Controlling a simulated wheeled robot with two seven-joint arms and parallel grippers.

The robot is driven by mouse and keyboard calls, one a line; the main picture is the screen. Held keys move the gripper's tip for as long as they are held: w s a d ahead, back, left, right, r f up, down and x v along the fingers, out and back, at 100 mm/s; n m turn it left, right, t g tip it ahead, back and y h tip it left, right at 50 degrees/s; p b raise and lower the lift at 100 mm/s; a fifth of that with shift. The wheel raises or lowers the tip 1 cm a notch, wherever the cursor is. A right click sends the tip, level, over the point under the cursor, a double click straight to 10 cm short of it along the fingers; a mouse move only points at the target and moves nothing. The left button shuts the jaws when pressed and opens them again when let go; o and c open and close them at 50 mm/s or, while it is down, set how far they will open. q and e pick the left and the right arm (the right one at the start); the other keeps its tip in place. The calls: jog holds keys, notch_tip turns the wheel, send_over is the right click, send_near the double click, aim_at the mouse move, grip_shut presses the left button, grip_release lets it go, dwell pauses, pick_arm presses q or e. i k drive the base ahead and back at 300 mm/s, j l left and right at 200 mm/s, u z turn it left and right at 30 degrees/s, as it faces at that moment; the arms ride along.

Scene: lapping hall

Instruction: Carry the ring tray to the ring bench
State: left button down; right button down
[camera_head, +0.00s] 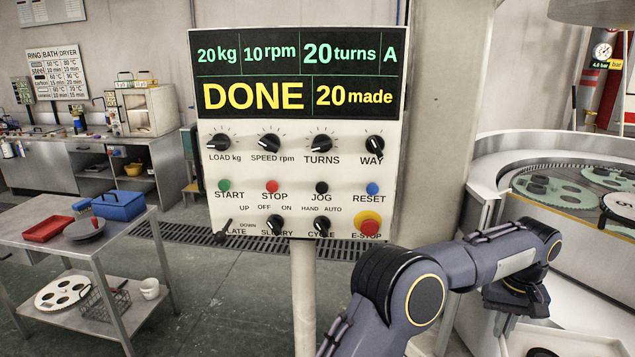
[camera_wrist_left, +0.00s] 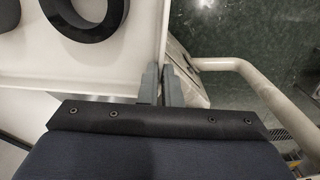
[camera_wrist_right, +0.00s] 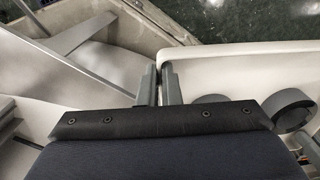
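The white ring tray (camera_head: 585,333) shows in part at the bottom right of the head view. Dark rings lie in it, as the left wrist view (camera_wrist_left: 85,18) and the right wrist view (camera_wrist_right: 288,108) show. My left gripper (camera_head: 502,320) points down at the tray's side; in its wrist view the fingers (camera_wrist_left: 161,88) are close together with the tray wall between them. My right gripper's fingers (camera_wrist_right: 159,86) close on the tray's opposite wall. The right arm is out of the head view. Which surface is the ring bench, I cannot tell.
A control panel (camera_head: 298,130) on a post stands straight ahead, reading DONE and 20 made. The lapping machine (camera_head: 490,190) is on the right. A metal cart (camera_head: 40,232) with a red tray and blue box stands left. A long bench (camera_head: 60,150) lines the back wall. Open floor lies between.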

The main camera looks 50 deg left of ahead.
aim_at(22, 218)
jog(key=u, duration=2.9)
jog(key=i+u, duration=0.75)
jog(key=u, duration=0.15)
jog(key=i+l, duration=0.1)
jog(key=i, duration=4.3)
jog(key=i+z, duration=0.3)
jog(key=i, duration=0.2)
jog(key=i+j+z, duration=0.3)
jog(key=i, duration=0.15)
jog(key=l+z, duration=0.1)
jog(key=z, duration=1.25)
